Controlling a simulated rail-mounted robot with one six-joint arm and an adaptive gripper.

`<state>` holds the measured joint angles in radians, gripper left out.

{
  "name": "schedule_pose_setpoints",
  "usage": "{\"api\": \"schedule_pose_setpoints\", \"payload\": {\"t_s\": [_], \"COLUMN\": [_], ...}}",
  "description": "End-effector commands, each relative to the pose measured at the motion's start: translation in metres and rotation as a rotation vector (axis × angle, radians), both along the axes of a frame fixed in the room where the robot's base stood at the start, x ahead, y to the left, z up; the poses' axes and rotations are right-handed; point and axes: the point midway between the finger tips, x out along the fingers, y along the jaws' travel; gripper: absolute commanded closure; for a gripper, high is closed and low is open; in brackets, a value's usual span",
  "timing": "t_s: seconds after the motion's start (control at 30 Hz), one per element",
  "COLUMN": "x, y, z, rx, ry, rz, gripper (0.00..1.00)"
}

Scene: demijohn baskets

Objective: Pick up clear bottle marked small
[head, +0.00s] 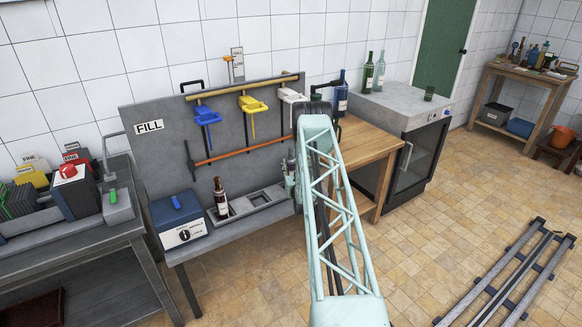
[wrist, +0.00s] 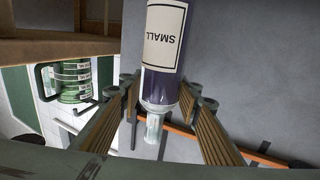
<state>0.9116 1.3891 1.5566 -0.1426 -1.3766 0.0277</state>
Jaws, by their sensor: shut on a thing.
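The bottle marked SMALL (wrist: 165,50) shows upside down in the wrist view, with a white label, a dark blue-purple body and a clear neck end. My gripper (wrist: 160,92) is shut on it near the neck, one ribbed finger on each side.
Two green bottles (head: 373,72) and a small dark green cup (head: 429,93) stand on the cabinet (head: 400,105). A dark red bottle (head: 220,198) stands in the grey rack (head: 262,200) by the FILL panel (head: 165,150). A blue box (head: 180,220) is left of it.

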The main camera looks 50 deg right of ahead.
Motion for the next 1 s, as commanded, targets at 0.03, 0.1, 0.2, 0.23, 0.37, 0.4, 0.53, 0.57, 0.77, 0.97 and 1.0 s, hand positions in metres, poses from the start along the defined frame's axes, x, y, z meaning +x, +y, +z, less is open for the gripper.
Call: {"api": "schedule_pose_setpoints", "payload": {"t_s": [0.03, 0.1, 0.2, 0.23, 0.37, 0.4, 0.53, 0.57, 0.77, 0.97, 1.0], "x": [-0.003, -0.007, -0.012, -0.014, -0.021, -0.023, -0.030, -0.032, -0.043, -0.055, -0.057], "y": [0.002, 0.004, 0.008, 0.009, 0.014, 0.015, 0.020, 0.021, 0.028, 0.035, 0.037], "z": [0.001, 0.002, 0.002, 0.002, 0.004, 0.004, 0.005, 0.005, 0.007, 0.008, 0.008], "rx": [-0.001, -0.001, -0.001, -0.001, -0.001, -0.001, -0.002, -0.002, -0.002, -0.001, -0.002], "ry": [-0.001, -0.001, -0.001, -0.001, -0.001, -0.001, -0.002, -0.002, -0.002, -0.001, -0.002], "rz": [0.000, 0.000, 0.000, 0.000, 0.000, 0.000, 0.000, 0.000, 0.000, -0.001, -0.001], "gripper": [0.91, 0.91, 0.91, 0.91, 0.91, 0.91, 0.91, 0.91, 0.91, 0.91, 0.91]}}
